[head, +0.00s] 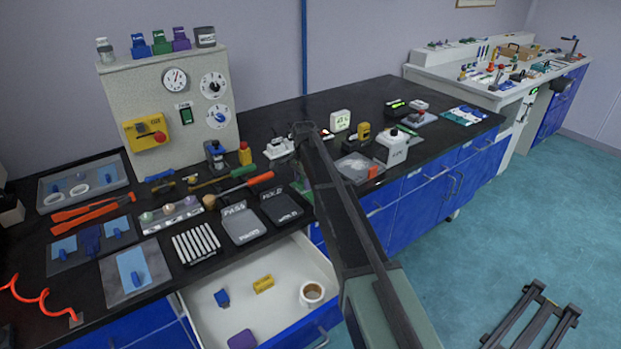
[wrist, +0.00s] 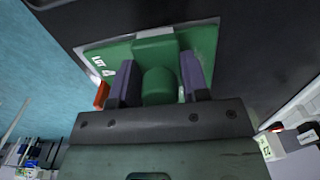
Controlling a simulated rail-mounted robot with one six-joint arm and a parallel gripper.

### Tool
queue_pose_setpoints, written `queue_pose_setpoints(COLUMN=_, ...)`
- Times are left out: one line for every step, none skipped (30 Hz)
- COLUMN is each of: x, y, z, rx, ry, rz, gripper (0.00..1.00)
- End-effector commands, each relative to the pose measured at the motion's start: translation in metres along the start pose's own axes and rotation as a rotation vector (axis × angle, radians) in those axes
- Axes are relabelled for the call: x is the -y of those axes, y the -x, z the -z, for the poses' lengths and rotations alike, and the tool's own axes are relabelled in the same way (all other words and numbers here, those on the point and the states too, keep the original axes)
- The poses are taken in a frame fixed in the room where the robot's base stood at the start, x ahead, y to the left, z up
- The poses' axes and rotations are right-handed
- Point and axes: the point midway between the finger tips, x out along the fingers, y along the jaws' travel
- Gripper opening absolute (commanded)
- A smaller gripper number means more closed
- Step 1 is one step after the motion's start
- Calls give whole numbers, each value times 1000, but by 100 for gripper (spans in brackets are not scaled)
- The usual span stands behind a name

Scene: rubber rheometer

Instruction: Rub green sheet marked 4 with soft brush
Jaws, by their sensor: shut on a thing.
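In the wrist view, a green sheet (wrist: 207,38) has a white marking at its left corner that reads like "LOT 4". A green grip block (wrist: 158,86) stands out from the sheet. My gripper (wrist: 160,76) is shut on this block, one purple-grey finger on each side. I cannot tell whether the sheet rests on the black surface or hangs just clear of it. In the head view, my arm hides most of the gripper and sheet. Two long-handled tools lie on the bench, one orange-handled (head: 250,185) and one green-handled (head: 243,172); I cannot tell which is the soft brush.
An open drawer (head: 200,317) holds a mug (head: 311,294) and small blocks. The rear middle of the black bench (head: 330,98) is clear.

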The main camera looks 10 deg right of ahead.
Motion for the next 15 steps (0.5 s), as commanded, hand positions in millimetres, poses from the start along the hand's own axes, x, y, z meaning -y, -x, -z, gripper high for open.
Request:
queue_pose_setpoints(x=0, y=0, z=-1, rx=1, ry=0, rz=0, gripper=23)
queue_pose_setpoints(x=0, y=0, z=-1, rx=1, ry=0, rz=0, gripper=23)
queue_pose_setpoints(x=1, y=0, z=-1, rx=1, ry=0, rz=0, gripper=23)
queue_pose_setpoints(x=3, y=0, z=0, rx=1, ry=0, rz=0, gripper=23)
queue_pose_setpoints(x=5, y=1, z=0, rx=1, ry=0, rz=0, gripper=23)
queue_pose_setpoints(x=8, y=1, z=0, rx=1, ry=0, rz=0, gripper=23)
queue_pose_setpoints(x=11, y=2, z=0, rx=1, ry=0, rz=0, gripper=23)
queue_pose_setpoints(x=14, y=2, z=0, rx=1, ry=0, rz=0, gripper=23)
queue_pose_setpoints(x=17, y=2, z=0, rx=1, ry=0, rz=0, gripper=23)
queue_pose_setpoints(x=18, y=2, z=0, rx=1, ry=0, rz=0, gripper=23)
queue_pose_setpoints(x=19, y=2, z=0, rx=1, ry=0, rz=0, gripper=23)
queue_pose_setpoints(x=19, y=2, z=0, rx=1, ry=0, rz=0, gripper=23)
queue_pose_setpoints(x=18, y=2, z=0, rx=1, ry=0, rz=0, gripper=23)
queue_pose_setpoints(x=18, y=2, z=0, rx=1, ry=0, rz=0, gripper=23)
queue_pose_setpoints(x=18, y=2, z=1, rx=1, ry=0, rz=0, gripper=23)
